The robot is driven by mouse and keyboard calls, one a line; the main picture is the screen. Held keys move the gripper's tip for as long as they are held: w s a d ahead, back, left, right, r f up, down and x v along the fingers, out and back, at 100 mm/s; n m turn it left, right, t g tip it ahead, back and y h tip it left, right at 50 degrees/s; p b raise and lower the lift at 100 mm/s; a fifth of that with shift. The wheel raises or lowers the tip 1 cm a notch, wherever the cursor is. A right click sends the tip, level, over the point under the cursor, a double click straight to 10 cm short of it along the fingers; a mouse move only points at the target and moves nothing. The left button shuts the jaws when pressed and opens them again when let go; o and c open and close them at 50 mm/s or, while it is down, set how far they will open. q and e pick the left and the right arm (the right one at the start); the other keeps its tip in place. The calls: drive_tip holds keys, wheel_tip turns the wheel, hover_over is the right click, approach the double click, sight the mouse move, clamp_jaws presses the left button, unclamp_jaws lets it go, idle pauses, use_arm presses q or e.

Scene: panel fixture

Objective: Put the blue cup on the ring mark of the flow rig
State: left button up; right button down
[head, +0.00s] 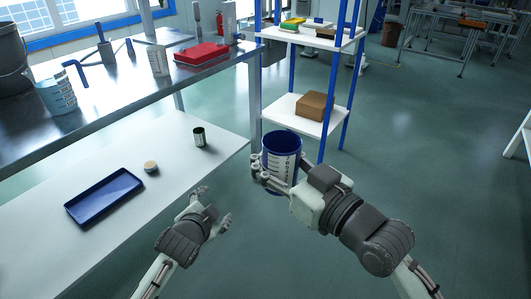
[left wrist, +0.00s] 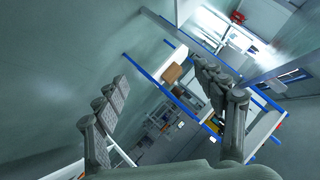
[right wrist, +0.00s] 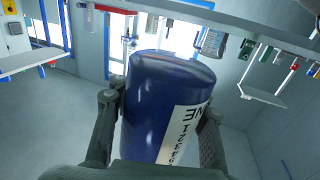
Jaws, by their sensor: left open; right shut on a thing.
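The blue cup (head: 281,150), with a white printed label, is held by my right gripper (head: 272,182). It looks upright, with its open top facing up, over the gap between the white table and the blue-post shelf. The right wrist view shows the cup (right wrist: 160,105) between both fingers (right wrist: 160,125). My left gripper (head: 210,208) is open and empty beside the white table's front edge; its spread fingers (left wrist: 167,95) also show in the left wrist view. I cannot make out the flow rig or its ring mark in these views.
The white table (head: 60,255) bears a blue tray (head: 105,197), a small tan round piece (head: 151,167) and a dark green can (head: 199,137). The steel bench (head: 125,85) behind holds a red case (head: 202,55) and containers. A shelf (head: 300,115) carries a brown box (head: 314,106).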

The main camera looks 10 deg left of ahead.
drive_tip(key=w+d+f+m+t+h, duration=0.1)
drive_tip(key=w+d+m+t+h, duration=0.15)
drive_tip(key=d, duration=0.35)
drive_tip(key=w+d+f+m+t+h, duration=0.1)
drive_tip(key=d+m+t+h, duration=0.25)
drive_tip(key=d, duration=0.25)
use_arm(q)
drive_tip(key=s+a+f+n+g, duration=0.1)
drive_tip(key=s+f+n+g, duration=0.2)
drive_tip(key=s+f, duration=0.5)
drive_tip(key=s+a+f+n+g, duration=0.1)
drive_tip(key=s+f+n+g, duration=0.2)
drive_tip(key=s, duration=1.1)
wheel_tip(320, 180, down, 5)
drive_tip(key=g, duration=0.2)
drive_tip(key=shift+s+a+f+g, duration=0.15)
drive_tip(key=shift+s+a+g, duration=0.15)
drive_tip(key=shift+a, duration=0.05)
use_arm(e)
drive_tip(key=s+d+f+m+h, duration=0.1)
drive_tip(key=d+f+h, duration=0.3)
drive_tip(key=d, duration=0.4)
drive_tip(key=s+d+f+m+t+h, duration=0.1)
drive_tip(key=s+d+f+m+h, duration=0.1)
drive_tip(key=d, duration=0.5)
drive_tip(key=shift+s+d+f+m+h, duration=0.15)
drive_tip(key=shift+d+f+m+h, duration=0.2)
drive_tip(key=shift+f+m+h, duration=0.5)
drive_tip(key=shift+h, duration=0.25)
